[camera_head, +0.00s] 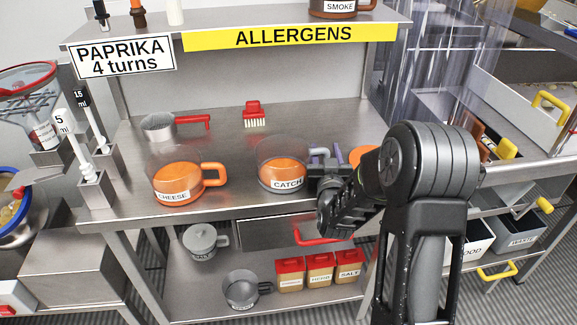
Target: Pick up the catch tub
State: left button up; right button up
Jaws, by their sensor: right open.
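The catch tub (283,172) is a clear round tub with a white CATCH label and orange contents. It stands upright on the steel counter, right of the cheese tub. My right gripper (326,165) is just right of it, at the side where a grey handle-like part shows. It is open. I cannot tell whether its fingers are around the handle or only beside it, because the gripper and arm cover that area. My left gripper is not in view.
The orange cheese tub (177,184) stands left on the counter. A metal scoop with a red handle (193,121) and a red brush (254,112) lie behind. An orange round thing (359,155) is partly hidden by my arm.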

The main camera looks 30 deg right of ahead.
dwell(0.4)
grip_shut()
dwell(1.3)
